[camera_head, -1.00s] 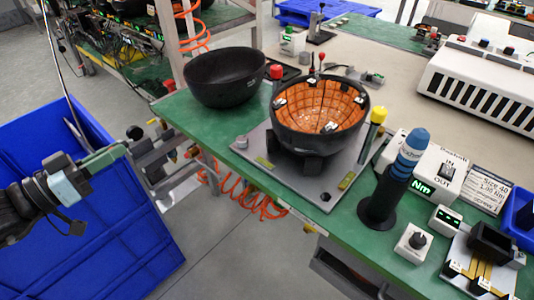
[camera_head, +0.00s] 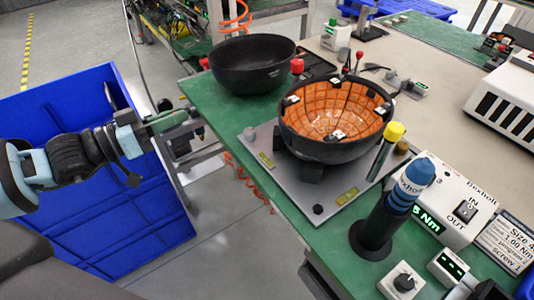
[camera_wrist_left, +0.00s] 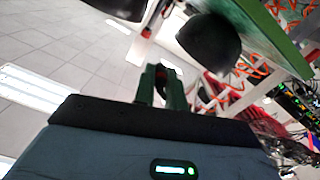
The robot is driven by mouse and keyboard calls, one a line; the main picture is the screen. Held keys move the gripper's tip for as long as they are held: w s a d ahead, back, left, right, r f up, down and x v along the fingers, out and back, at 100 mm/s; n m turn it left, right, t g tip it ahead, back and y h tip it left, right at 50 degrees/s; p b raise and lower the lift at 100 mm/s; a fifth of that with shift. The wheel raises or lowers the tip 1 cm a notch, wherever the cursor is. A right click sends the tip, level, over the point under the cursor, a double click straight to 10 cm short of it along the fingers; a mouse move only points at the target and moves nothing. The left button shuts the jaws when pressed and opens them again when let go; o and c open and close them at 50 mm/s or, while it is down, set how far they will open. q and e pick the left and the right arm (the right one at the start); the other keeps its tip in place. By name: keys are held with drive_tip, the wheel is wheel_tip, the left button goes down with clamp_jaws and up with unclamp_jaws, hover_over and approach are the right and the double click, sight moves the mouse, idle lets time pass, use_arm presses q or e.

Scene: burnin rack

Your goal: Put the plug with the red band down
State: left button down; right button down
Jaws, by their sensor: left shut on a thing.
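My left gripper (camera_head: 186,124) reaches in from the left in the head view, over the blue bin and just off the near-left table edge. In the left wrist view its two green fingers (camera_wrist_left: 163,90) are shut on a small dark thing, taken to be the plug (camera_wrist_left: 164,74). The fingers cover most of it, and I cannot make out a red band clearly. The gripper is apart from the table and from the black bowls. My right gripper is not in view.
The green-edged table (camera_head: 222,112) holds an empty black bowl (camera_head: 252,64) and an orange-lined bowl (camera_head: 334,115) on a grey plate (camera_head: 268,160). A yellow-capped rod (camera_head: 394,132) and a blue-topped screwdriver (camera_head: 410,185) stand on the right. A blue bin (camera_head: 120,240) stands below my arm.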

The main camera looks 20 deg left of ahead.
use_arm(q)
drive_tip(key=shift+w+d+f+p, duration=0.6)
drive_tip(key=shift+d+f, duration=0.1)
drive_tip(key=shift+d, duration=1.9)
drive_tip(key=shift+w+d+f+p, duration=0.65)
drive_tip(key=shift+d+f, duration=0.1)
drive_tip(key=shift+d, duration=1.8)
drive_tip(key=shift+w+d+f+p, duration=0.6)
drive_tip(key=shift+d+f, duration=0.1)
drive_tip(key=shift+d, duration=1.9)
drive_tip(key=shift+f, duration=0.35)
drive_tip(key=shift+f, duration=0.1)
drive_tip(key=shift+f, duration=0.15)
drive_tip(key=c, duration=1.5)
unclamp_jaws()
drive_tip(key=shift+o, duration=0.2)
